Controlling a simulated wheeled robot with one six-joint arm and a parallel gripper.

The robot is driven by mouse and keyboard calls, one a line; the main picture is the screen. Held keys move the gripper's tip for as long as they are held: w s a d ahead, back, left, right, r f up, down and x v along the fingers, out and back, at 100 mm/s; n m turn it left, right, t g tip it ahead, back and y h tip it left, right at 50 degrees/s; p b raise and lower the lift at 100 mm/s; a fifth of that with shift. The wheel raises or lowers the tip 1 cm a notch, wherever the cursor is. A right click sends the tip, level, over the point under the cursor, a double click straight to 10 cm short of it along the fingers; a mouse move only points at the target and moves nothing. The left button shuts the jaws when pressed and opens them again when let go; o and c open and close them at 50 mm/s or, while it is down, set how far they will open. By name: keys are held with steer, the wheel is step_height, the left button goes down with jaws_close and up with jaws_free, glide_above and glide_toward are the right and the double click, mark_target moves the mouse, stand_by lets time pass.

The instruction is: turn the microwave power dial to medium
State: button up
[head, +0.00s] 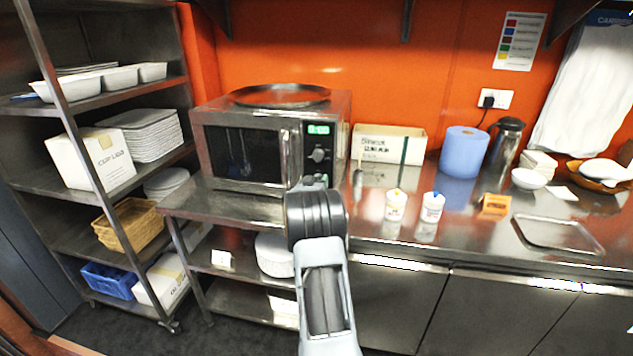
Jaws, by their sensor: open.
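The microwave (240,145) is a steel box on the left end of the steel counter, with its dark-windowed door shut. Its control panel is on the right of the front, with a lit green display (318,129). A dark round dial (318,154) shows below the display; its setting is too small to read. My arm rises from the bottom centre, and my gripper (317,181) is just below the dial in the picture, mostly hidden by my wrist. It is open, with nothing seen in it. The lower part of the panel is covered, and I cannot tell whether the gripper touches it.
A round dark tray (280,95) lies on the microwave. To its right are a cardboard box (388,143), two small tubs (396,205) (432,207) and a blue roll (463,152). A shelf rack (72,118) stands at left. The counter's front middle is clear.

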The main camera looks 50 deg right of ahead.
stand_by(0.3)
steer(key=c, duration=0.9)
steer(key=shift+c, duration=0.2)
steer(key=shift+n, duration=0.4)
steer(key=n, duration=0.4)
steer(key=shift+d+n+p, duration=0.1)
steer(key=shift+n+p, duration=0.2)
steer(key=shift+n, duration=0.1)
steer(key=n, duration=0.6)
steer(key=shift+t+p, duration=0.3)
steer(key=shift+n, duration=0.4)
steer(key=o, duration=0.9)
